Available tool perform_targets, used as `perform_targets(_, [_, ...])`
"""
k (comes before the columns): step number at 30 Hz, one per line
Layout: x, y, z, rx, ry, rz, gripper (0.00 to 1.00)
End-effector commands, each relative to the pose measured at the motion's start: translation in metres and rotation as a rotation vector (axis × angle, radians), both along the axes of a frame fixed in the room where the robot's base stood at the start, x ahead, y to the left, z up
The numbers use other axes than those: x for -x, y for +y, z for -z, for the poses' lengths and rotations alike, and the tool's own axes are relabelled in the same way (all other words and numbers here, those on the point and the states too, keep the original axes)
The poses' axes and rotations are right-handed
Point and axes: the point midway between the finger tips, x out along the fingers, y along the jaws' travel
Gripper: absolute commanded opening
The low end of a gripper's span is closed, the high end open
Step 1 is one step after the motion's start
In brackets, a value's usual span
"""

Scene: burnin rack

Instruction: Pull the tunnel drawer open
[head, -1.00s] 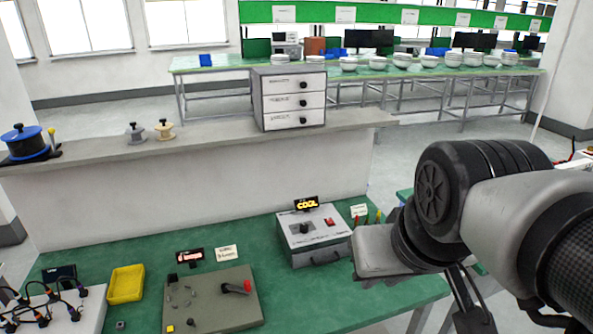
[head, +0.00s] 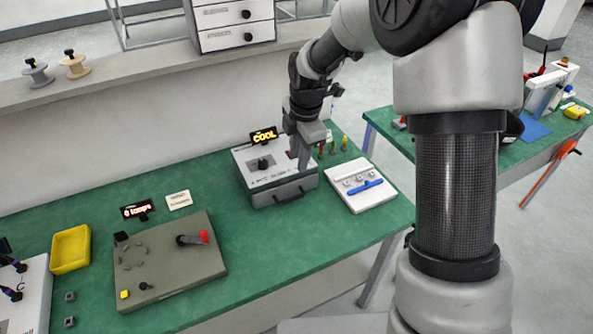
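A grey-white box (head: 262,178) with a dark knob on its top stands on the green bench. A display reading COOL (head: 263,136) is at its back edge. A drawer front with a dark handle (head: 289,195) is low on the box's near side, and it looks closed. My gripper (head: 304,160) points down over the right part of the box's top, above and behind the handle. Its fingers are small and partly merged with the box, so I cannot tell their opening or whether they touch it. The red switch seen earlier on the top is hidden.
A white tray with a blue bar (head: 362,186) lies right of the box. A grey panel with a red-tipped lever (head: 170,262) and a yellow bin (head: 70,249) are to the left. A drawer cabinet (head: 232,22) stands on the ledge behind. Bare green bench lies in front of the box.

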Motion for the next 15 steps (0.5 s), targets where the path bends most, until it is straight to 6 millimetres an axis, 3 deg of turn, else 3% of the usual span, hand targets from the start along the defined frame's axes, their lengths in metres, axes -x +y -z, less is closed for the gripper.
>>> perform_targets(5, [-0.003,0.002,0.017,0.001,0.004,-0.014,0.28])
perform_targets(15, [-0.013,0.007,0.086,0.003,0.005,-0.013,0.28])
